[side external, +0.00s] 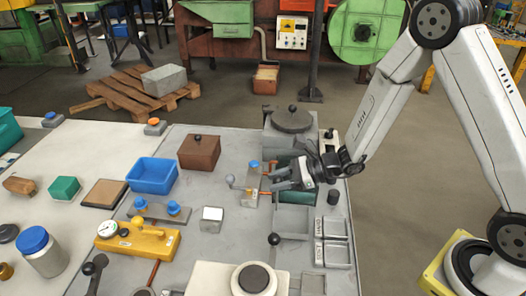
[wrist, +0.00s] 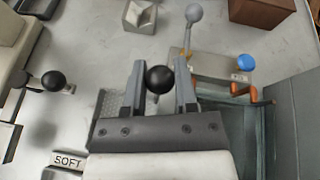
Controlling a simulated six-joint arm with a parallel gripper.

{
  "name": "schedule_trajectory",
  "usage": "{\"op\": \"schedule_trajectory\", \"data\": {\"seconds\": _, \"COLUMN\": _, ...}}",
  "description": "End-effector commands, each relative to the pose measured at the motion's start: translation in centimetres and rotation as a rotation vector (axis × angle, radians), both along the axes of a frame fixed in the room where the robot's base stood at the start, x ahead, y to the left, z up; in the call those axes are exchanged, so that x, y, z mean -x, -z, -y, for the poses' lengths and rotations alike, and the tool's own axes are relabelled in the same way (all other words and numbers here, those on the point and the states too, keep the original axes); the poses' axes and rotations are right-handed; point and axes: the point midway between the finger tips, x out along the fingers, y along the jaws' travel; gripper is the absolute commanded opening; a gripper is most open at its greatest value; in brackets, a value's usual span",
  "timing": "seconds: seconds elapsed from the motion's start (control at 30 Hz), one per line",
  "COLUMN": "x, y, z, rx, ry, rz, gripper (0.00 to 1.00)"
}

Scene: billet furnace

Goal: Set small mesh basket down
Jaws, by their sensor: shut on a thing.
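My gripper (wrist: 159,88) is shut in the wrist view, with a round black knob (wrist: 159,79) between its two fingers. A grey perforated surface, which looks like the small mesh basket (wrist: 108,103), shows below and to the left of the fingers; most of it is hidden by my gripper. In the side view my gripper (side external: 277,180) is over the grey bench, beside a small fixture with a blue knob (side external: 254,165). The basket cannot be made out clearly there, and I cannot tell whether it touches anything below.
A dark teal tank (wrist: 240,135) lies close to the right of my gripper. A black-knobbed lever (side external: 274,239) and trays marked HARD and SOFT (side external: 335,254) stand nearby. A lidded round furnace (side external: 292,119) is behind. A white block (side external: 211,219) sits left on open bench.

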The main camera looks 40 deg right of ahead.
Motion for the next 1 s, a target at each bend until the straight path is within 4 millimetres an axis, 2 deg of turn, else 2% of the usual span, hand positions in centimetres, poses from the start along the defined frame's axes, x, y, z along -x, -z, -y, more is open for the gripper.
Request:
{"op": "schedule_trajectory", "data": {"seconds": 0.13, "x": -0.01, "y": 0.71, "z": -0.01, "rx": -0.001, "ry": -0.001, "rz": 0.002, "gripper": 0.00}}
{"op": "schedule_trajectory", "data": {"seconds": 0.57, "x": -0.02, "y": 1.02, "z": -0.01, "rx": -0.001, "ry": -0.001, "rz": 0.002, "gripper": 0.00}}
{"op": "schedule_trajectory", "data": {"seconds": 0.6, "x": -0.02, "y": 1.00, "z": 0.00, "rx": 0.000, "ry": -0.001, "rz": 0.001, "gripper": 0.49}}
{"op": "schedule_trajectory", "data": {"seconds": 0.67, "x": -0.02, "y": 0.98, "z": 0.00, "rx": 0.000, "ry": -0.001, "rz": 0.001, "gripper": 0.68}}
{"op": "schedule_trajectory", "data": {"seconds": 0.7, "x": -0.01, "y": 0.98, "z": 0.00, "rx": 0.000, "ry": -0.001, "rz": 0.001, "gripper": 0.71}}
{"op": "schedule_trajectory", "data": {"seconds": 1.0, "x": 0.00, "y": 0.96, "z": -0.01, "rx": 0.000, "ry": -0.001, "rz": 0.001, "gripper": 0.71}}
